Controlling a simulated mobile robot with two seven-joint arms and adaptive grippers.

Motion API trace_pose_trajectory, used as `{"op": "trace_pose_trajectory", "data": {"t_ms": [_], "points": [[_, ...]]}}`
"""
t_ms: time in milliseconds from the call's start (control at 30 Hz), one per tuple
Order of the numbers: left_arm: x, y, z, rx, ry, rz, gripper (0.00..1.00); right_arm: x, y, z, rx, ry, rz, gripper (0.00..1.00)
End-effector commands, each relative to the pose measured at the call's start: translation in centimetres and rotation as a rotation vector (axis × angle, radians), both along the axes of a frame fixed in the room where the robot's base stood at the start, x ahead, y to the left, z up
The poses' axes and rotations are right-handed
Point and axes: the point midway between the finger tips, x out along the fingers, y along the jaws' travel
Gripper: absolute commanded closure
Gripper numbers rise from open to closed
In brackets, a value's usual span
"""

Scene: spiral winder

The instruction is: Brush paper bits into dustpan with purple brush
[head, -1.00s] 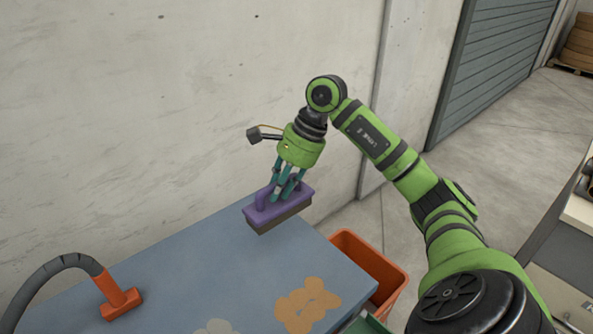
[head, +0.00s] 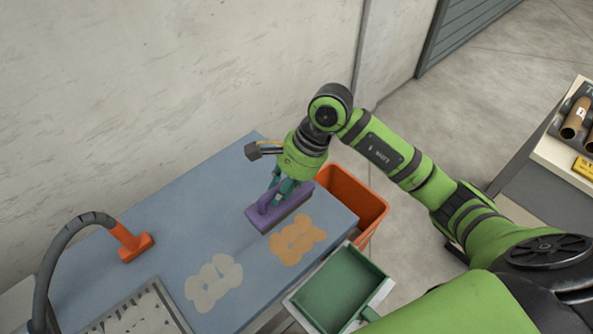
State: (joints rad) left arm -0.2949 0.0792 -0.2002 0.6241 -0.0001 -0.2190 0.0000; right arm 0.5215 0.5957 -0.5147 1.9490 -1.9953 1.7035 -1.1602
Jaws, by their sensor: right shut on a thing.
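The purple brush (head: 280,210) is held in my right gripper (head: 279,190), which is shut on its handle. The brush is over the blue table (head: 190,197), just up and left of the orange paper bits (head: 298,240). I cannot tell whether its bristles touch the table. White paper bits (head: 214,283) lie in a patch to the left of the orange ones. The green dustpan (head: 340,287) sits at the table's front right edge, with its handle at the lower right. My left gripper is not in view.
An orange bin (head: 353,203) stands beside the table's right end. An orange nozzle on a grey hose (head: 126,243) rests on the table's left part. A framed panel (head: 140,312) is at the lower left. A concrete wall is behind the table.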

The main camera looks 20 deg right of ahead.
Motion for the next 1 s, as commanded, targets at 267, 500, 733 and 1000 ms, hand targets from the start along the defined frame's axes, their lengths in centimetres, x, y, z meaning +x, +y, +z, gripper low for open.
{"op": "trace_pose_trajectory", "data": {"t_ms": [267,500,733,1000], "points": [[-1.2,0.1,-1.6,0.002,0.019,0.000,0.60,0.0,0.0,-3.3,0.002,0.002,-0.001,1.00],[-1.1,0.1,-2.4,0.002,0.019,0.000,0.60,0.0,0.0,-5.3,0.001,0.000,-0.001,1.00],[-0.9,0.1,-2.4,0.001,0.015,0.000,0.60,0.0,-0.1,-5.6,0.001,-0.001,-0.002,1.00],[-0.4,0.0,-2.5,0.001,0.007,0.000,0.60,0.1,-0.3,-5.4,-0.001,-0.005,-0.003,1.00]]}}
